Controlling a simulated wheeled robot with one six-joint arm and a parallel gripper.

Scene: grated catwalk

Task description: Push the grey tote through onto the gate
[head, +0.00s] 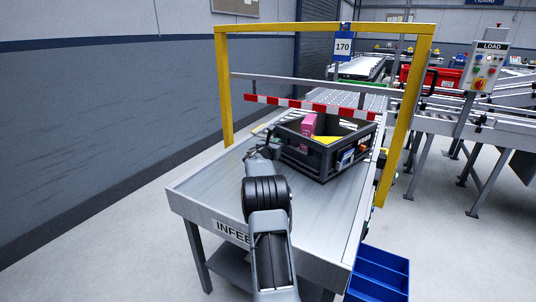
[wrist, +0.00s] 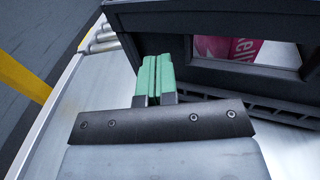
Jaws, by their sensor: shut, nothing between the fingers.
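The grey tote (head: 312,163) is a dark open crate on the metal infeed table (head: 222,195). It sits at an angle, just in front of the yellow gate frame (head: 222,90) with its red and white striped bar (head: 310,106). A pink box (head: 308,125) and a yellow item (head: 326,140) show inside it. In the wrist view the tote's near wall (wrist: 190,58) fills the upper right, with a pink box behind its opening. My gripper (wrist: 154,60) has green fingers shut together, empty, at the tote's near left corner. Whether they touch the wall, I cannot tell.
Rollers (head: 345,98) run on beyond the gate. A control post marked LOAD (head: 487,66) and another conveyor stand at the right. A blue bin (head: 380,272) is at the table's front right. The table's left front is bare.

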